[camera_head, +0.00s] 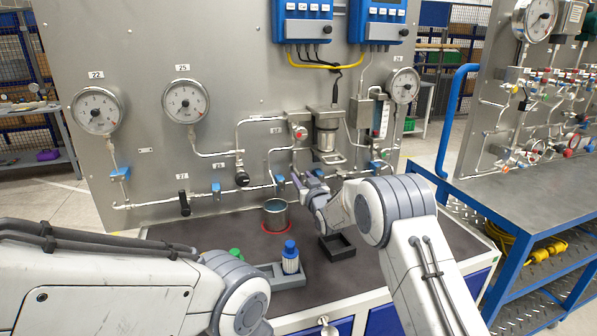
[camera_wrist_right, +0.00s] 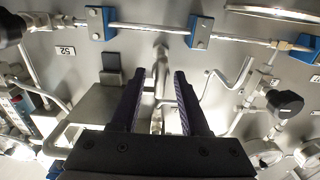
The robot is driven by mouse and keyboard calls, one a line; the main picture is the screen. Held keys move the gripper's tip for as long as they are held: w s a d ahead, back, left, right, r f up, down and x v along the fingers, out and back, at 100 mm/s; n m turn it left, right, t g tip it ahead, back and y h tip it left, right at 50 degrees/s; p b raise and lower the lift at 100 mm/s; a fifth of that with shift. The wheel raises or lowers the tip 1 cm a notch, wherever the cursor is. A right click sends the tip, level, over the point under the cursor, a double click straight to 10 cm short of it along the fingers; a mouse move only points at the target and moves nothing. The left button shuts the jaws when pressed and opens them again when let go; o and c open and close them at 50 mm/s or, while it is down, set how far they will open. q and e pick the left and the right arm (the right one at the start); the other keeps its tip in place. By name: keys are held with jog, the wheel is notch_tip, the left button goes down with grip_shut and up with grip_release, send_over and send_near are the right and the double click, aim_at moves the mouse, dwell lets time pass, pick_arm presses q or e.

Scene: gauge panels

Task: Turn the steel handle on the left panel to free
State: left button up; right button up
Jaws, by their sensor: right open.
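The left panel (camera_head: 235,95) is a grey upright board with pipes and valves. My right gripper (camera_head: 297,180) is in front of its lower middle pipework, below a red-capped valve (camera_head: 299,132). In the right wrist view, my right gripper (camera_wrist_right: 160,85) is open, its two dark fingers apart. A narrow steel piece, which looks like the steel handle (camera_wrist_right: 159,70), shows in the gap between them. I cannot tell whether the fingers touch it. In the head view my gripper and arm partly hide this spot. My left arm is at lower left, its gripper out of view.
A black lever (camera_head: 184,204) and a black knob (camera_head: 242,178) are on the panel to the left. Below stand a metal cup (camera_head: 276,214), a blue-capped bottle (camera_head: 290,258) and a black square tray (camera_head: 337,246). A blue-framed bench (camera_head: 530,200) stands right.

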aim_at(299, 174)
jog(key=shift+p+x, duration=0.3)
jog(key=shift+x, duration=1.3)
grip_shut()
jog(key=shift+f+n+b, duration=0.15)
jog(key=shift+n+b, duration=0.25)
jog(key=shift+b, duration=0.35)
jog(key=shift+s+a+f+n+b, duration=0.1)
jog(key=shift+a+n+b, duration=0.05)
jog(key=shift+n+b, duration=3)
jog(key=shift+a+f+n+b, duration=0.1)
jog(key=shift+f+n+b, duration=0.05)
jog(key=shift+n+b, duration=3.05)
jog(key=shift+s+a+f+n+b, duration=0.15)
jog(key=shift+n+b, duration=2.1)
jog(key=shift+b, duration=1.75)
jog(key=shift+w+r, duration=0.1)
jog(key=shift+r, duration=0.05)
